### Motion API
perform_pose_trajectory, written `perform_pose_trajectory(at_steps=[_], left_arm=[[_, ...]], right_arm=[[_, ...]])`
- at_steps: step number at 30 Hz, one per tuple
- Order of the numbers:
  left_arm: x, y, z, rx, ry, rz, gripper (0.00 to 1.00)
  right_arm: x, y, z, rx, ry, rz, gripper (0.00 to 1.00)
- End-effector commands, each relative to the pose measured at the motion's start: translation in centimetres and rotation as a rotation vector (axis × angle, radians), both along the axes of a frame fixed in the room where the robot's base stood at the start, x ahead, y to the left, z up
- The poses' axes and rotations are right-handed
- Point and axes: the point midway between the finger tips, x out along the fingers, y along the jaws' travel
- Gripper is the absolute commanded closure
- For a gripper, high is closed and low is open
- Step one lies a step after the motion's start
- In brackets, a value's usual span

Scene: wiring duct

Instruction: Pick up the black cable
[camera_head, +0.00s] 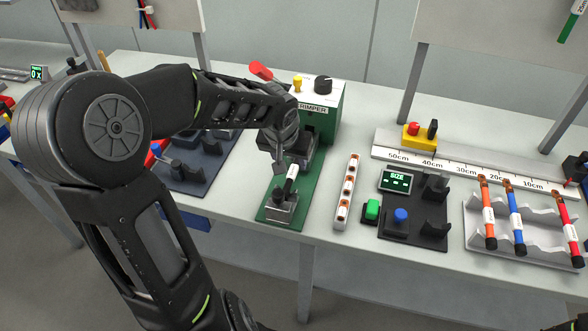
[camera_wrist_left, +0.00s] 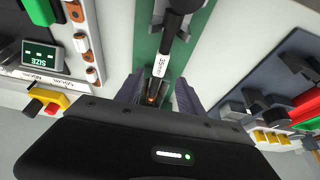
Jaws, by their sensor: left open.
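The black cable (camera_head: 291,181) is short, with a white label. It lies along the green base of the crimper (camera_head: 320,115), its near end at a grey metal holder (camera_head: 282,210). In the left wrist view the black cable (camera_wrist_left: 173,33) shows a "35mm²" label and a copper-coloured end low between the fingers. My left gripper (camera_head: 279,163) is over the crimper base by the cable's far part. In the left wrist view my left gripper (camera_wrist_left: 158,97) is open, its fingers on either side of the cable's line. Contact cannot be told. My right gripper is not in view.
Right of the crimper stand a white strip of copper lugs (camera_head: 347,190), a green button (camera_head: 371,211) and a dark size station (camera_head: 425,222). A white rack (camera_head: 508,240) holds orange, blue and red cables before a ruler (camera_head: 470,168). A dark blue station (camera_head: 190,170) stands left.

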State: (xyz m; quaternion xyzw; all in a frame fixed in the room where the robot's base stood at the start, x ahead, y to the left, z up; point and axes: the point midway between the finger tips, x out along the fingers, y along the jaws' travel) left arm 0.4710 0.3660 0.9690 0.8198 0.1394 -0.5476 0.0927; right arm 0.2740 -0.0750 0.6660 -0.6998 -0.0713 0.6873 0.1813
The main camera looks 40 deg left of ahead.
Motion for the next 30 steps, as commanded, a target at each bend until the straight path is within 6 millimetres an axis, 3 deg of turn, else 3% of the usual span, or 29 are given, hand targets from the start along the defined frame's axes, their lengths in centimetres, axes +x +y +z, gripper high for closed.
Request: perform_pose_trajectory(at_steps=[10,30], left_arm=[[1.8,0.5,-4.1,-0.003,0.0,0.0,0.55],[1.9,0.5,-4.3,-0.001,-0.001,0.0,0.55]], right_arm=[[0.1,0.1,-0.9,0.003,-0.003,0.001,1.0],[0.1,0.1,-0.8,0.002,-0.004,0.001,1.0]])
